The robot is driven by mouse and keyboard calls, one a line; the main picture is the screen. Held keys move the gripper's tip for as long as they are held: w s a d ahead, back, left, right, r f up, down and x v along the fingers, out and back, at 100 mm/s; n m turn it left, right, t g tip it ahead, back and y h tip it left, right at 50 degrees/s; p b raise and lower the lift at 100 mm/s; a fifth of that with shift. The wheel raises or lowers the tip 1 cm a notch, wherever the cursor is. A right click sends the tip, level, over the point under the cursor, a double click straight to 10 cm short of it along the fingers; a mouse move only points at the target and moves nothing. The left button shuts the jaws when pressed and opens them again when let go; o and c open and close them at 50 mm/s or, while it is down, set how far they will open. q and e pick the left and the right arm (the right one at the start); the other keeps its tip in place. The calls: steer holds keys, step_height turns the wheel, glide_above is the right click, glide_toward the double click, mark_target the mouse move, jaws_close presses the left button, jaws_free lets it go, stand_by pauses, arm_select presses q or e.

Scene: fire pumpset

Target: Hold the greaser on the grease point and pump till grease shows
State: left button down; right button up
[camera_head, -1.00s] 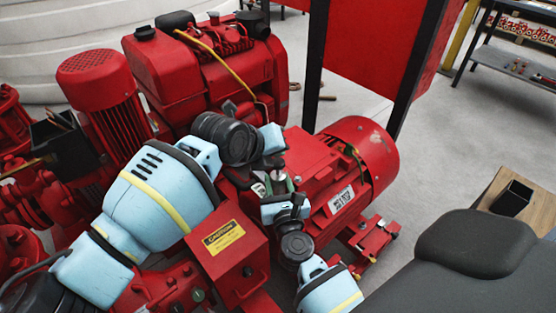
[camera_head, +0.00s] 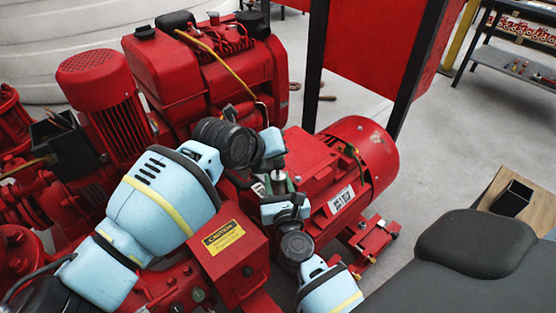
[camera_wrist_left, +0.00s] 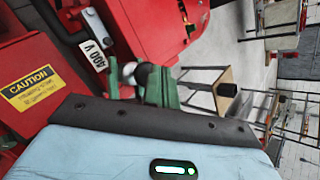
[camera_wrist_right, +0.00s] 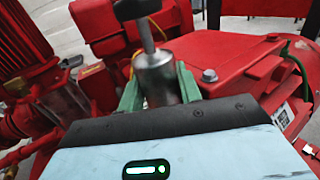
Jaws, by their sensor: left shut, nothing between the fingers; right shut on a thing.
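The greaser is a small metal cylinder (camera_wrist_right: 160,78) with a thin stem and a dark cap (camera_wrist_right: 137,9) on top. My right gripper (camera_wrist_right: 158,88) is shut around its body and holds it roughly upright. In the head view the right gripper (camera_head: 281,187) is at the near-left end of the red motor (camera_head: 352,158). My left gripper (camera_head: 278,168) is shut and empty, just above the greaser. In the left wrist view a pale round part (camera_wrist_left: 129,71) shows beside its green fingers (camera_wrist_left: 158,87). I cannot tell whether they touch. The grease point and the greaser's tip are hidden, and no grease is visible.
A red box with a yellow caution label (camera_head: 223,237) stands close to the left forearm. A red engine (camera_head: 205,75) and a finned red motor (camera_head: 100,95) crowd the back left. A red panel on black posts (camera_head: 375,40) rises behind.

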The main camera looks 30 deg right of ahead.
mark_target(275, 164)
arm_select(q)
steer(key=shift+f, duration=1.45)
stand_by(1.4)
steer(key=shift+r, duration=1.85)
steer(key=shift+r, duration=2.55)
